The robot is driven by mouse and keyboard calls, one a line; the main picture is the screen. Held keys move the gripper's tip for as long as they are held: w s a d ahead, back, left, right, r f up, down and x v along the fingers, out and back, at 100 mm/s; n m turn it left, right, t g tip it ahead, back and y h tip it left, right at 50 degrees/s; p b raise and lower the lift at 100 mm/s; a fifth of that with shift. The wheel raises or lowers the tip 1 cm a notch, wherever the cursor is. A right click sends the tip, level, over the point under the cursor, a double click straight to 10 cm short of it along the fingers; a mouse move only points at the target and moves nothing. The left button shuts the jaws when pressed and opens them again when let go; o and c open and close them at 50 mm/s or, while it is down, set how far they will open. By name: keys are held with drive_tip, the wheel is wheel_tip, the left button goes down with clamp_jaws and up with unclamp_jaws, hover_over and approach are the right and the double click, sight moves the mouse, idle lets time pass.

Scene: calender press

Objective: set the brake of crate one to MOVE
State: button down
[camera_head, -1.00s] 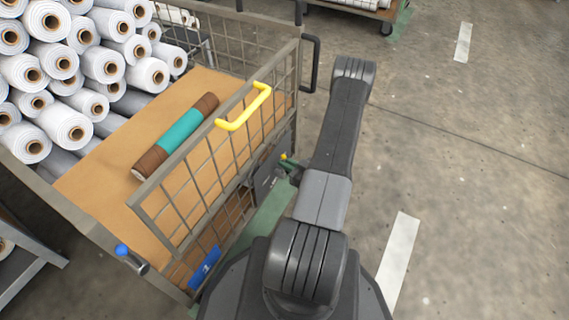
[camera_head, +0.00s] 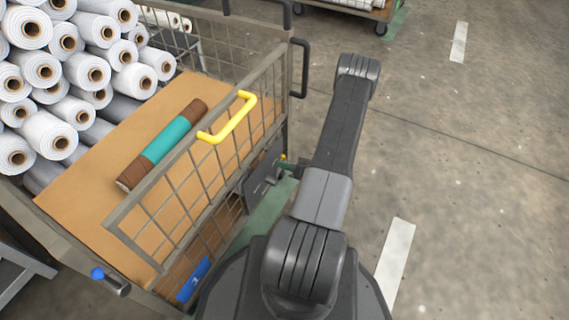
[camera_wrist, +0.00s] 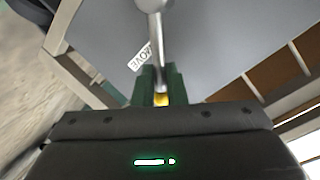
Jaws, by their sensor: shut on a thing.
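Crate one is a wire-mesh cart (camera_head: 120,215) at the left of the head view, with a blue plate marked 1 (camera_head: 193,279) on its low side. A grey brake panel (camera_head: 262,172) is on the side facing my arm. In the wrist view a metal lever (camera_wrist: 156,35) with a yellow tip crosses the grey panel. A white label (camera_wrist: 140,56), which appears to read MOVE, is just left of the lever. My gripper (camera_wrist: 160,85) has its green fingers shut on the lever's yellow tip. In the head view my gripper (camera_head: 287,165) is at the panel, partly hidden by my arm.
The crate holds white rolls (camera_head: 70,80) and a brown-and-teal roll (camera_head: 165,145). A yellow handle (camera_head: 230,120) tops its mesh side, and a blue knob (camera_head: 97,273) is at its near corner. Another cart (camera_head: 360,8) stands at the back. The floor at right is clear.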

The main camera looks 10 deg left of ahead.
drive_tip(key=shift+f, duration=0.1)
idle(0.3)
drive_tip(key=c, duration=1.5)
unclamp_jaws()
drive_tip(key=p+v, duration=0.3)
drive_tip(key=v, duration=1)
drive_tip(key=shift+s+d+p, duration=0.15)
drive_tip(key=shift+d+p, duration=0.15)
drive_tip(key=shift+d, duration=0.05)
drive_tip(key=b+x, duration=0.3)
drive_tip(key=x, duration=1)
drive_tip(key=shift+w+a+b, duration=0.2)
drive_tip(key=shift+a+b, duration=0.1)
drive_tip(key=shift+a, duration=0.05)
